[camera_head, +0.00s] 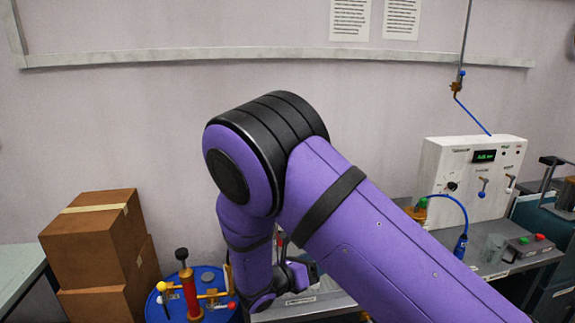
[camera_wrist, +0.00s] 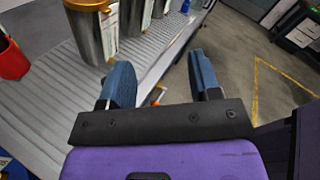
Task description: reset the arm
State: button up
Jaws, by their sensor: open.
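My purple arm fills the middle of the head view, bent at a large black-banded joint. In the wrist view my gripper (camera_wrist: 162,84) is open, with its two blue-grey fingers apart and nothing held between them. It hangs over the front edge of a ribbed grey bench (camera_wrist: 60,110). A steel cylinder (camera_wrist: 92,35) with a gold-coloured fitting stands on the bench beyond the left finger, apart from it. In the head view the fingers are hidden or too small to make out.
More steel cylinders (camera_wrist: 134,15) and a red cup (camera_wrist: 12,60) stand on the bench. Bare floor (camera_wrist: 240,60) with yellow lines lies to the right. In the head view are cardboard boxes (camera_head: 95,240), a blue drum with a red pump (camera_head: 190,290), and a white control box (camera_head: 465,170).

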jog(key=s+d+r+m+g+y, duration=0.3)
jog(key=s+d+r+m+g, duration=0.2)
jog(key=d+r+m, duration=0.45)
jog(key=s+d+r+m+g+y, duration=0.3)
jog(key=s+d+r+m+g, duration=0.2)
jog(key=d+r+m, duration=0.45)
jog(key=s+d+r+m+t+y, duration=0.2)
jog(key=s+r+m, duration=0.3)
jog(key=s, duration=0.4)
jog(key=s+d+r+m+t+y, duration=0.2)
jog(key=s+r+m+y, duration=0.3)
jog(key=s, duration=0.5)
notch_tip(320, 180, up, 2)
jog(key=shift+s+d+r+m+t+y, duration=0.15)
jog(key=shift+d+m+t+y, duration=0.15)
jog(key=shift+m+t, duration=0.35)
